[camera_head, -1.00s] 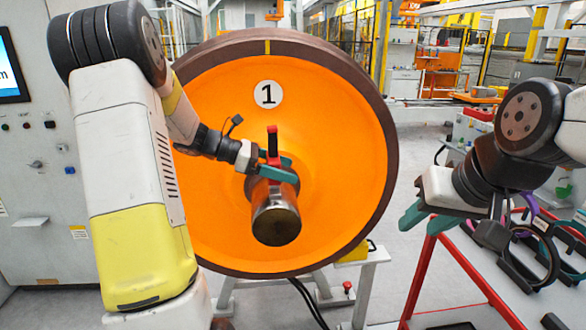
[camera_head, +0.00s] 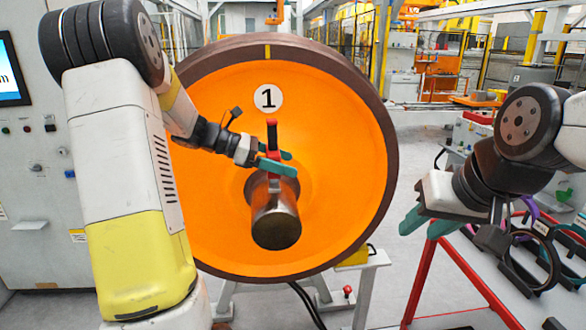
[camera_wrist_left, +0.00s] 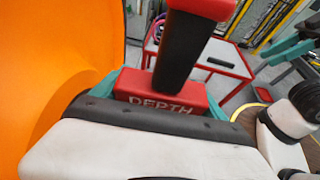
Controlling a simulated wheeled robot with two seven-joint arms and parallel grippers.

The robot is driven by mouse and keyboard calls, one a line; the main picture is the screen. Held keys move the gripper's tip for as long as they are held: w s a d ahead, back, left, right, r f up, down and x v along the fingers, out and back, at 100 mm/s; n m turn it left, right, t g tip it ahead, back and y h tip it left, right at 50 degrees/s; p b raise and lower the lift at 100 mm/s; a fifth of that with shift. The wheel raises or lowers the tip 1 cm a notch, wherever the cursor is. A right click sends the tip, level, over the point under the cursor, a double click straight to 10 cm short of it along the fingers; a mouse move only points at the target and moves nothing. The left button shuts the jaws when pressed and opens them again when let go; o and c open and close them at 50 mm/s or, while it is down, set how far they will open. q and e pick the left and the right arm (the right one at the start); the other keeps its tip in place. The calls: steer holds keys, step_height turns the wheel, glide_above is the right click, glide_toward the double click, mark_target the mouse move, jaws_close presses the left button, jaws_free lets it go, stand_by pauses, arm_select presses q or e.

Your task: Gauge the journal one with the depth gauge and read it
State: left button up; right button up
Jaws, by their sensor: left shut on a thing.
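The orange wheel (camera_head: 345,150) marked "1" stands upright with a dark rim. Its metal journal (camera_head: 276,222) sticks out from the hub toward me. My left gripper (camera_head: 276,163) is shut on the depth gauge (camera_head: 272,140), a red and black tool held upright at the top of the journal. Whether the gauge touches the journal is unclear. In the left wrist view the gauge (camera_wrist_left: 160,92) shows its "DEPTH" label between the teal fingers. My right gripper (camera_head: 425,222) hangs at the right, away from the wheel, its teal fingers apart and empty.
A red-framed table (camera_head: 422,280) at the right carries dark ring-shaped gauges (camera_head: 530,258). A control cabinet (camera_head: 35,180) with a screen stands at the left. A grey stand (camera_head: 370,275) is below the wheel. Floor shows between wheel and table.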

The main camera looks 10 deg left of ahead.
arm_select(q)
step_height(320, 180, up, 6)
stand_by(0.9)
steer(key=shift+r, duration=0.1)
